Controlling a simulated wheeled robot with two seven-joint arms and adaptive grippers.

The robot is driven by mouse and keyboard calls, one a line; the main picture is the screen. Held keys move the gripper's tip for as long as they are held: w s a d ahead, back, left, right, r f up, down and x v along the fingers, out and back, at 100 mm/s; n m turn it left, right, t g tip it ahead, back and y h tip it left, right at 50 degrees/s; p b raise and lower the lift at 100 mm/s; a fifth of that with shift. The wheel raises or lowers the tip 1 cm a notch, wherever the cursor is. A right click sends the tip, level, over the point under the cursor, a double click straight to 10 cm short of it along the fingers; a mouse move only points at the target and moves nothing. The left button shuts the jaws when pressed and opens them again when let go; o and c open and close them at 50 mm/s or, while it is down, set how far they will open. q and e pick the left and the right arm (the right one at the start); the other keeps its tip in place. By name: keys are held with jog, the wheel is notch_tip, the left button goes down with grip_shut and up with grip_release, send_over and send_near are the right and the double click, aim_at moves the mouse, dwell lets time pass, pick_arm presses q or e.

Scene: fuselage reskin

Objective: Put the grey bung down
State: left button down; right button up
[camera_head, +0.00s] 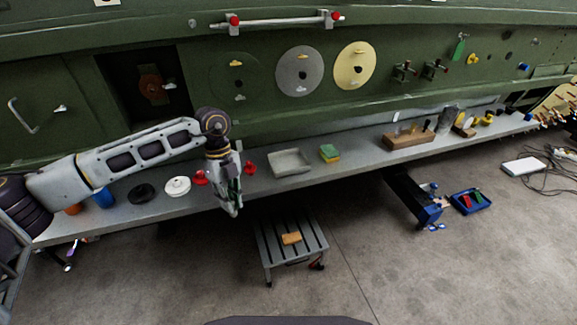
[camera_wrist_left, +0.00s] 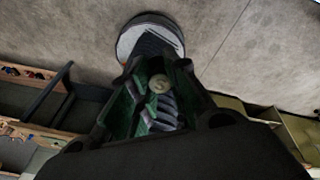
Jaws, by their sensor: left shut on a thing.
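My left gripper (camera_head: 232,208) hangs down at the front edge of the grey shelf, in front of the green fuselage wall. In the head view the bung is too small and covered to make out. My right gripper is in neither view.
The grey shelf (camera_head: 330,165) holds a white round part (camera_head: 177,186), red pieces (camera_head: 250,168), a shallow grey tray (camera_head: 290,162), a green-yellow sponge (camera_head: 330,152) and a wooden block (camera_head: 408,138). A step stool (camera_head: 290,255) stands below, with a tan block (camera_head: 291,238) on it.

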pick_arm(q)
jog(key=w+a+r+n+t, duration=0.1)
jog(key=w+a+r, duration=0.3)
jog(key=a, duration=0.5)
jog(key=s+d+m+t, duration=0.1)
jog(key=s+d+m, duration=0.2)
jog(key=d, duration=0.9)
jog(key=s+d+r+m+t+y, duration=0.1)
jog(key=s+d+m, duration=0.1)
jog(key=d, duration=1.1)
jog(key=shift+s+d+m, duration=0.2)
jog(key=shift+s+m, duration=0.2)
jog(key=shift+s, duration=0.5)
